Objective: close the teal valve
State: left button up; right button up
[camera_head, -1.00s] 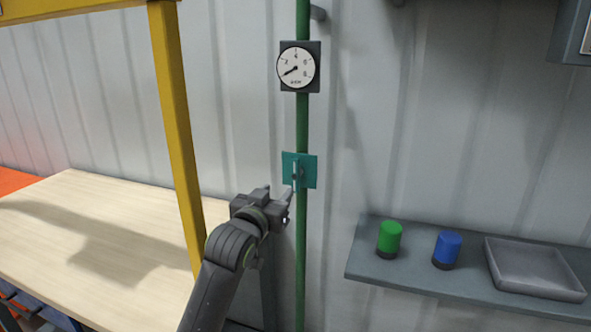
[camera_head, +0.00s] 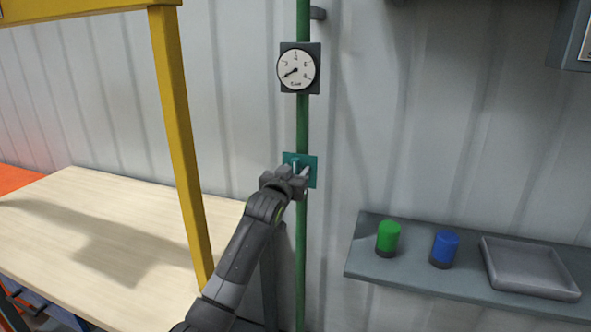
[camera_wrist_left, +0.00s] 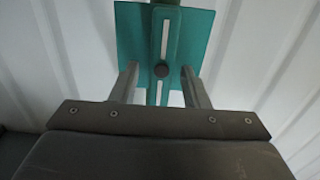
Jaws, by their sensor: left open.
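The teal valve (camera_head: 312,179) is a square plate on a green vertical pipe (camera_head: 301,240). In the left wrist view, the valve plate (camera_wrist_left: 134,30) carries an upright teal handle (camera_wrist_left: 165,35) with a white stripe and a dark round pivot. My left gripper (camera_head: 299,171) is open in front of the valve. In the left wrist view its two fingers (camera_wrist_left: 160,88) stand on either side of the handle's lower part, with gaps visible. In the head view the gripper hides the plate's lower left. My right gripper is not in view.
A round gauge (camera_head: 297,70) sits on the pipe above the valve. A grey shelf (camera_head: 400,277) at right holds a green cylinder (camera_head: 388,236), a blue cylinder (camera_head: 444,247) and a grey tray (camera_head: 530,292). A yellow post (camera_head: 181,150) and wooden table (camera_head: 90,260) are at left.

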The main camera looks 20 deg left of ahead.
pick_arm(q)
jog(key=shift+w, duration=0.4)
grip_shut()
